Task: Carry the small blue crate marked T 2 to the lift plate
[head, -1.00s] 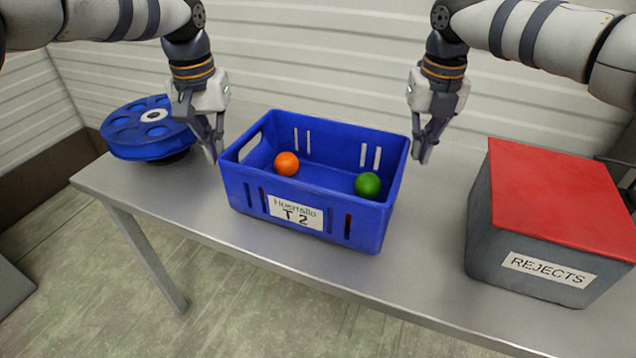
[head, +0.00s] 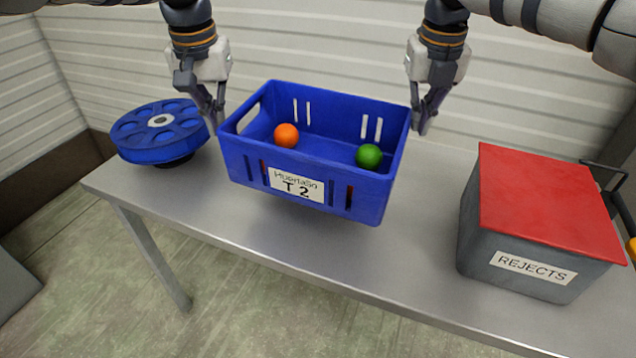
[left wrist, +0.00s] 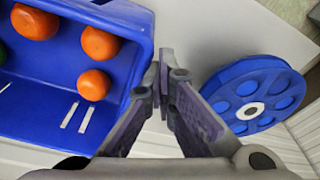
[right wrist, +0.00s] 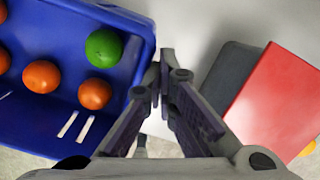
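The small blue crate (head: 235,160), labelled T 2, is raised a little above the steel table and roughly level. Orange balls and a green ball (head: 368,156) lie inside; the wrist views show several oranges. My left gripper (head: 216,118) is at the crate's left end wall, its fingers closed together at the rim (left wrist: 163,75). My right gripper (head: 421,122) is at the right end wall in the same way (right wrist: 163,75). The exact finger contact is partly hidden. No lift plate is visible.
A blue spool (head: 160,132) lies on the table left of the crate, close to my left gripper. A grey REJECTS box (head: 520,240) with a red lid stands to the right. The table (head: 400,255) is bare between crate and box. A ribbed wall is behind.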

